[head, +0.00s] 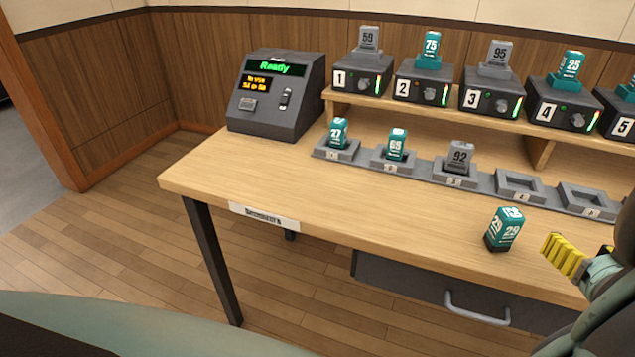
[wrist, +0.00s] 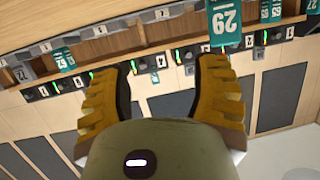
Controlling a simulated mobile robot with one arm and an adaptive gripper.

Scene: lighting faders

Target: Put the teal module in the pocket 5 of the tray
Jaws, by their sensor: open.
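The teal module, numbered 29 (head: 504,229), stands upright on the bare desk top in front of the tray. It also shows at the top of the wrist view (wrist: 225,22), beyond the tip of the right finger and not between the fingers. The tray (head: 477,180) is a row of grey pockets along the desk. Pocket 5 (head: 590,199) is empty, at the right end of what shows. My gripper (head: 565,256), with yellow ribbed fingers, is just right of the module, apart from it. In the wrist view its fingers (wrist: 165,66) are spread and empty.
Pockets 1 and 2 hold teal modules 77 (head: 338,132) and 65 (head: 397,145); pocket 3 holds grey module 92 (head: 460,157). Pocket 4 (head: 520,184) is empty. A shelf of numbered fader units (head: 430,85) stands behind. A control box (head: 276,95) reads Ready. The desk's left front is clear.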

